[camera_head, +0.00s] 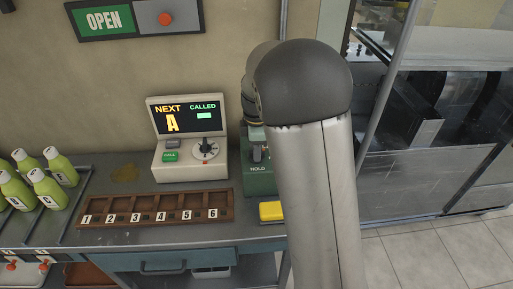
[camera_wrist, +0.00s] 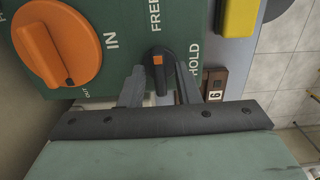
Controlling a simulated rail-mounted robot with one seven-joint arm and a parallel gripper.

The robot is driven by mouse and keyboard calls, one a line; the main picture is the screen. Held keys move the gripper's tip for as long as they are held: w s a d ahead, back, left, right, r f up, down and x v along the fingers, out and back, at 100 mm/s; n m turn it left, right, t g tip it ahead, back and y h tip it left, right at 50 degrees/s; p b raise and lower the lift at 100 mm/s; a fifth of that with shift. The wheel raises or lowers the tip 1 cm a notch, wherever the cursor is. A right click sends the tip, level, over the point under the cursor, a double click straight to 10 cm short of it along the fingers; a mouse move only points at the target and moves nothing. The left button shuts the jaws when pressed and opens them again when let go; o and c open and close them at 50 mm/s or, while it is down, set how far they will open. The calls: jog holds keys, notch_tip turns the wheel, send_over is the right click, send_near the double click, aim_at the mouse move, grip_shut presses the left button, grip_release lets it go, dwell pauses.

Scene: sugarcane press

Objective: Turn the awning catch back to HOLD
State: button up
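The awning catch (camera_wrist: 160,70) is a small black lever knob with an orange mark, on a green panel (camera_wrist: 112,10) in the wrist view. Its orange mark points up in the picture, towards the word FREE; the word HOLD is to its right. My gripper (camera_wrist: 160,88) is open, with one finger on each side of the catch. A gap seems to show beside each finger; I cannot tell whether either touches. In the head view the green box (camera_head: 258,178) with the HOLD label shows, but my arm hides much of it and the catch cannot be made out.
A large orange IN/OUT knob (camera_wrist: 58,45) is close left of the catch in the wrist view. A yellow block (camera_head: 271,211) is in front of the green box. The number rack (camera_head: 160,222) and the NEXT/CALLED display unit (camera_head: 188,140) stand left of it.

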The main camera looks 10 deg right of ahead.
grip_shut()
jog(key=m, duration=0.3)
jog(key=shift+m, duration=0.4)
jog(key=m, duration=0.4)
jog(key=shift+r+m, duration=0.1)
jog(key=shift+m, duration=0.2)
jog(key=m, duration=0.4)
jog(key=shift+m, duration=0.3)
jog(key=m, duration=0.4)
jog(key=shift+m, duration=0.4)
